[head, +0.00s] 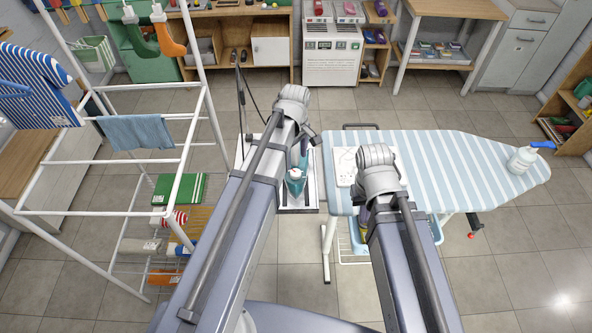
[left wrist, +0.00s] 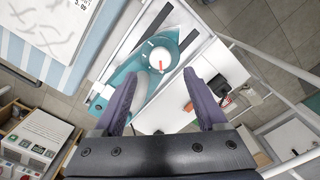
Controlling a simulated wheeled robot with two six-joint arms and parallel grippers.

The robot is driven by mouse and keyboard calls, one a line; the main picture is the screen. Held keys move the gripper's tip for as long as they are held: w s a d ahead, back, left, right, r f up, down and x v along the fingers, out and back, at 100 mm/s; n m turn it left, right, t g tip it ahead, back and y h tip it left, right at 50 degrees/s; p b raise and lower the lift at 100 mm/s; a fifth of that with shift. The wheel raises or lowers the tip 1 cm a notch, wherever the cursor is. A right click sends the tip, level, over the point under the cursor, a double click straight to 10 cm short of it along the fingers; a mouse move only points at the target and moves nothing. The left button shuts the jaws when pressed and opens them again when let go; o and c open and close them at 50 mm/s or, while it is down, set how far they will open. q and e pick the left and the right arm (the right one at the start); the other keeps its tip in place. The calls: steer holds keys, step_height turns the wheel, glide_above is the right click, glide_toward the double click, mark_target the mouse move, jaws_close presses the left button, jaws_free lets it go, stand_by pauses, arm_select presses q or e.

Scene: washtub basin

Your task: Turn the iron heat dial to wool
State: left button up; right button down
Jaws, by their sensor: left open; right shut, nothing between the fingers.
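The teal iron (head: 295,186) lies on a white-framed rest at the left end of the striped ironing board (head: 455,165); my left arm partly covers it in the head view. In the left wrist view the iron (left wrist: 128,82) shows its round white heat dial (left wrist: 158,57) with a red mark on its edge; the dial's lettering is too small to read. My left gripper (left wrist: 160,77) is open, its two purple fingers apart, with the dial just beyond the tips and nothing held. My right gripper (head: 363,215) is shut and empty by the board's near left edge, partly hidden by its wrist.
A white drying rack (head: 205,100) with a blue towel (head: 137,131) stands left of the iron. A cord runs up from the rest. A blue basket (head: 436,228) sits under the board. The board's middle is clear.

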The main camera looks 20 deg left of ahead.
mark_target(295, 172)
arm_select(q)
step_height(295, 172, down, 6)
steer(key=b, duration=0.5)
steer(key=shift+f+b, duration=0.2)
steer(key=shift+b, duration=0.15)
jaws_close()
